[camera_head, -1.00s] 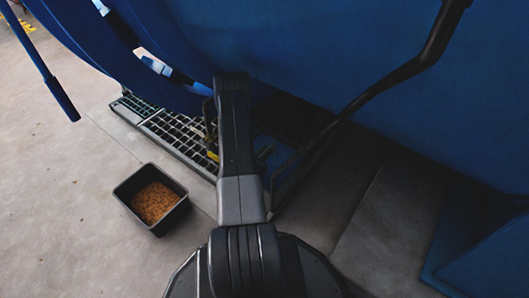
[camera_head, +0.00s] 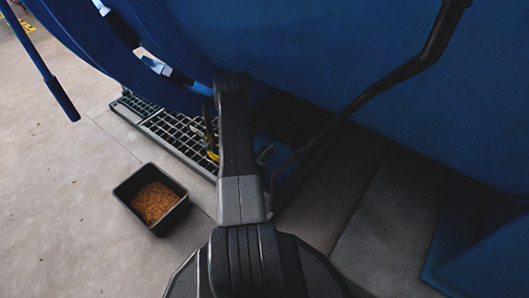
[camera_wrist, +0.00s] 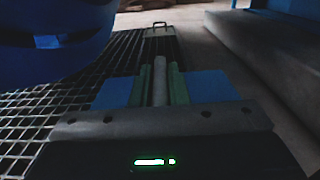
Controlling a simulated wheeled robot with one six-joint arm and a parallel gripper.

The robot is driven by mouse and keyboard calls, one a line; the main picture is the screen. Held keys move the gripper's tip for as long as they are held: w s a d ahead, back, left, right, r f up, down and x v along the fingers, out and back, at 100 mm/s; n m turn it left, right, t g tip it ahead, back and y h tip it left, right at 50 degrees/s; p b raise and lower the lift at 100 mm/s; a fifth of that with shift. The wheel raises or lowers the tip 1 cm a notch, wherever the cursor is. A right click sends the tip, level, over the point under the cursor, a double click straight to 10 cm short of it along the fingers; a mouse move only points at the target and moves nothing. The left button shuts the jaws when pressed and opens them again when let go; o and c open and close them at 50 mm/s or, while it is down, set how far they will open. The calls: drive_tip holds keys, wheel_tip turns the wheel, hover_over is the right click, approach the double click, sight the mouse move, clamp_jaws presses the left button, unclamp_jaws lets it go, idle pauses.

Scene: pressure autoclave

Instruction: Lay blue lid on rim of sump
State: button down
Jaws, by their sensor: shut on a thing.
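In the wrist view my gripper (camera_wrist: 160,72) is shut on a grey upright-looking bar, with a greenish finger on each side of it. The blue lid (camera_wrist: 207,87) shows as a flat blue panel on both sides of the fingers, and the bar seems to be its handle. In the head view my arm hides most of the gripper; a blue patch right of the arm is probably the lid (camera_head: 290,184). I cannot make out the sump or its rim; the lid and gripper cover the area below.
A metal grating (camera_head: 172,128) lies under the big blue vessel (camera_head: 330,60). A black bin of brown granules (camera_head: 152,198) stands on the floor at left. A black pipe (camera_head: 400,75) slants down at right.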

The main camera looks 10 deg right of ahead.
drive_tip(key=shift+f, duration=1.2)
drive_tip(key=c, duration=1.4)
unclamp_jaws()
drive_tip(key=shift+o, duration=0.4)
drive_tip(key=shift+f, duration=0.15)
